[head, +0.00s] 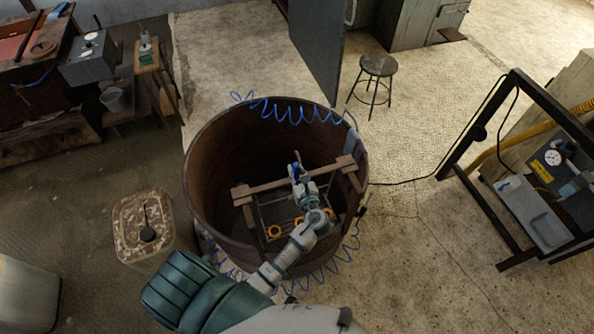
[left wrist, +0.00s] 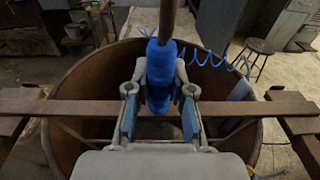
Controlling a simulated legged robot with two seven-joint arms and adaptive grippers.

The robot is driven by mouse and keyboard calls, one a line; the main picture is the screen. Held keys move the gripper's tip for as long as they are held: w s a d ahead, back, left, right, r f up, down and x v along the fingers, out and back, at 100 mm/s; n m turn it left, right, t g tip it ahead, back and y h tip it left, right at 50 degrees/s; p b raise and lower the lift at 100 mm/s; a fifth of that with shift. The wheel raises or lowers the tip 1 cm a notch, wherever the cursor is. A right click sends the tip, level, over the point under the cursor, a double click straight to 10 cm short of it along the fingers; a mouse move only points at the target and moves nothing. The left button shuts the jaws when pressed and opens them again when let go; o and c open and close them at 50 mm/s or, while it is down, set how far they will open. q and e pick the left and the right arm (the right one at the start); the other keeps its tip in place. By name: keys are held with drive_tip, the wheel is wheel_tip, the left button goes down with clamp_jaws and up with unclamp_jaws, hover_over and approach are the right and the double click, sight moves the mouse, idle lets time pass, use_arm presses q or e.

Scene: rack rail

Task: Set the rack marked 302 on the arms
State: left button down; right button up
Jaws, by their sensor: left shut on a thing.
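My left gripper (head: 298,172) reaches down over a large round brown tank (head: 215,160). In the left wrist view its two fingers (left wrist: 160,100) are closed on a blue grip (left wrist: 160,62) around an upright brown rod (left wrist: 168,18). A brown crossbar (left wrist: 75,107) runs behind the fingers, with short end pieces at both sides. In the head view this brown frame (head: 262,187) lies across the tank, with yellow rings (head: 274,231) below it. I cannot read the number 302 anywhere. My arm hides part of the frame. My right gripper is not in view.
A blue coiled hose (head: 290,115) loops around the tank rim. A rusty canister (head: 130,235) stands at its left. A stool (head: 378,67) and a dark panel (head: 318,45) stand behind it. A dark frame with a tray (head: 545,225) is at right. Floor between is clear.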

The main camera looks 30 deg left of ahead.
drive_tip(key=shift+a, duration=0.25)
use_arm(q)
drive_tip(key=shift+d, duration=0.1)
drive_tip(key=c, duration=0.9)
unclamp_jaws()
drive_tip(key=shift+d, duration=0.1)
drive_tip(key=shift+c, duration=0.2)
drive_tip(key=shift+s+f, duration=0.1)
drive_tip(key=shift+f, duration=0.05)
drive_tip(key=v, duration=1.2)
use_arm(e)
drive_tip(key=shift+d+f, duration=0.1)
use_arm(q)
drive_tip(key=shift+d+f, duration=0.1)
